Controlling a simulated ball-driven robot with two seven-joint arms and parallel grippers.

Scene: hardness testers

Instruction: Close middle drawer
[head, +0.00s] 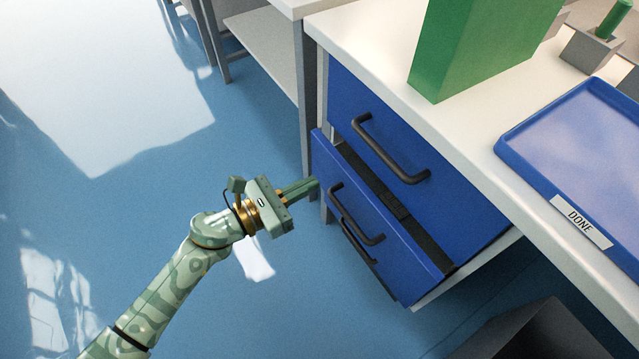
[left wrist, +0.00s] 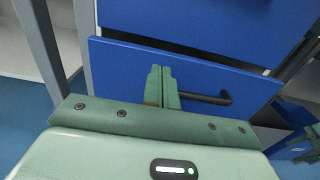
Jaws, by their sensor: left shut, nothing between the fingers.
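The middle drawer (head: 411,252) of the blue cabinet stands partly pulled out, with a dark gap behind its front. Its dark bar handle (head: 357,215) is on the front, and the handle also shows in the left wrist view (left wrist: 208,98). My left gripper (head: 316,186) is shut and empty, at the left end of the middle drawer's front. In the left wrist view its closed fingers (left wrist: 162,72) point at the blue front (left wrist: 115,70), left of the handle. I cannot tell whether they touch it.
The top drawer (head: 440,200) is shut, with its own bar handle (head: 392,150). Another handle (head: 362,256) shows below the middle one. The white worktop (head: 370,45) above holds a green box (head: 480,50) and a blue tray (head: 510,140). Blue floor lies clear to the left.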

